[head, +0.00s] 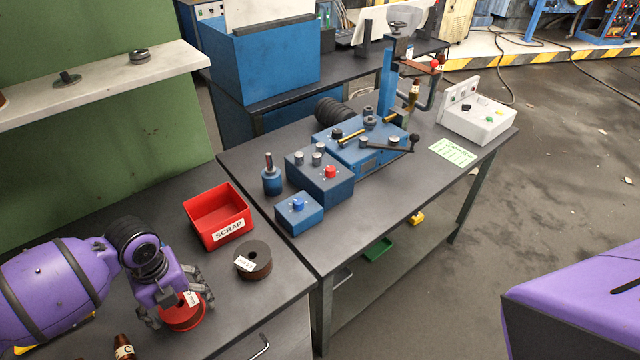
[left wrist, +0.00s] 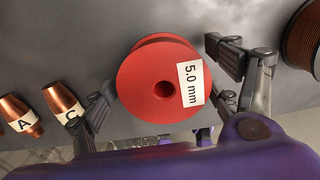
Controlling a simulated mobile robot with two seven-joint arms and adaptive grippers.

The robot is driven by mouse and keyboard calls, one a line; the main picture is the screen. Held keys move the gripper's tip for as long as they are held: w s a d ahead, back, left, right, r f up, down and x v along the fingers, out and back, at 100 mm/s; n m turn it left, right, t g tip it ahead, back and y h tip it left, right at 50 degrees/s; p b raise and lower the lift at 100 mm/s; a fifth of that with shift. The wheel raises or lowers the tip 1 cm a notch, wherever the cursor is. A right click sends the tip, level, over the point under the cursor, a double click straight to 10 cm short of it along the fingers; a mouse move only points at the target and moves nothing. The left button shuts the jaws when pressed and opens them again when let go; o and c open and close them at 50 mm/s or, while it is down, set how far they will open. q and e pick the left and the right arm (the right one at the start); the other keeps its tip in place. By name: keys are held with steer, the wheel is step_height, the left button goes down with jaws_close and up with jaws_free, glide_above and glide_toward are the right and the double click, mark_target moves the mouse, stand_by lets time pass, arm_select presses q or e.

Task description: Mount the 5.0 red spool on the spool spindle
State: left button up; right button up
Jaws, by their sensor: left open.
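The red spool (head: 183,318) stands on the near-left dark table, partly hidden by my left gripper in the head view. In the left wrist view the red spool (left wrist: 150,62) shows its round face, centre hole and a white "5.0 mm" label. My left gripper (head: 180,300) is open over it. Its fingers (left wrist: 165,85) lie on either side of the spool, with a gap visible on the right side. A blue round base with an upright pin (head: 271,178), which looks like the spool spindle, stands bare on the farther table's left edge. My right gripper is not in view.
A brown spool (head: 254,262) with a white label sits right of my left gripper. A red SCRAP bin (head: 218,215) is behind. Copper cone pieces (left wrist: 64,101) lie left of the red spool. Blue control boxes (head: 320,175) stand near the spindle.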

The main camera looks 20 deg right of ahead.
arm_select(q)
steer(key=shift+s, duration=0.1)
steer(key=c, duration=1.9)
steer(key=shift+c, duration=0.4)
steer(key=shift+a+r, duration=0.1)
steer(key=shift+r, duration=0.05)
